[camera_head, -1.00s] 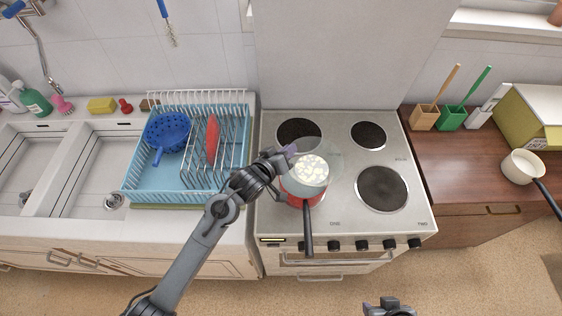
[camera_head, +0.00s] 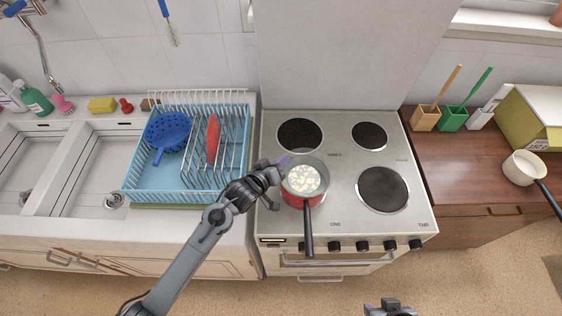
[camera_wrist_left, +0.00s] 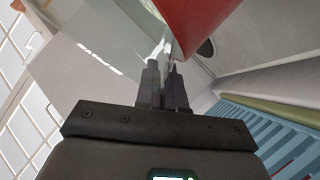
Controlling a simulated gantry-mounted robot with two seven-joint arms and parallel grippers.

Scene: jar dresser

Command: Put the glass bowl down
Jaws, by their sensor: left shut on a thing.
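The clear glass bowl (camera_head: 306,162) holds pale yellow-white pieces (camera_head: 304,178). It is at the mouth of the red saucepan (camera_head: 317,200), which stands on the front left burner with its black handle (camera_head: 308,232) toward me. I cannot tell whether the bowl's weight rests on the pan. My left gripper (camera_head: 283,162) is shut on the bowl's left rim. In the left wrist view its fingers (camera_wrist_left: 166,78) pinch the glass bowl (camera_wrist_left: 112,45), with the red saucepan (camera_wrist_left: 196,18) close by. My right gripper (camera_head: 388,307) shows only in part at the bottom edge.
The stove (camera_head: 345,220) has three bare burners. A blue dish rack (camera_head: 150,186) with a blue colander (camera_head: 168,131) and a red item (camera_head: 213,140) stands left. A cream pan (camera_head: 522,168) sits on the right wooden counter.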

